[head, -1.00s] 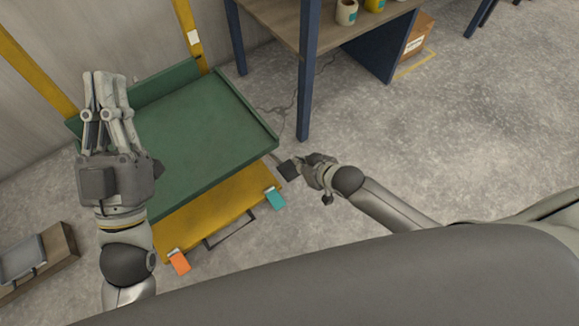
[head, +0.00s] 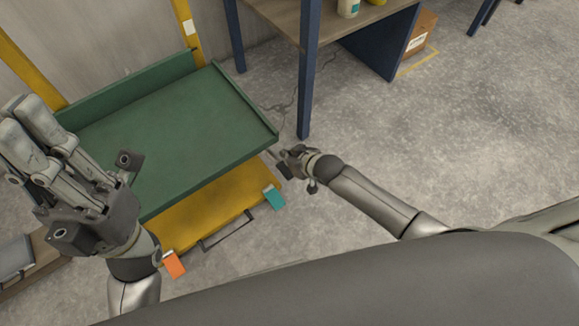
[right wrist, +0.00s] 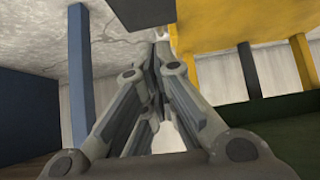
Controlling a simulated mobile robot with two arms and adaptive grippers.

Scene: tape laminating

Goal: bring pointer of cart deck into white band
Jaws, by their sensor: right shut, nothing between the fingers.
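The cart's green deck (head: 170,130) sits above a yellow base (head: 205,212) and against two yellow posts. A white band (head: 190,27) marks the right post. I cannot make out a pointer on the deck. A teal pedal (head: 273,197) and an orange pedal (head: 174,264) stick out at the base's front. My right gripper (head: 284,153) is shut and empty beside the deck's front right corner; its fingers (right wrist: 160,60) meet in the right wrist view. My left gripper (head: 18,125) is large at the left, covering the deck's left part; its opening is unclear.
A workbench with blue legs (head: 305,80) stands behind and right of the cart, with containers (head: 348,7) on top. A cardboard box (head: 421,32) lies beyond it. A dark low box (head: 15,258) is at the left. The concrete floor (head: 460,140) at right is clear.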

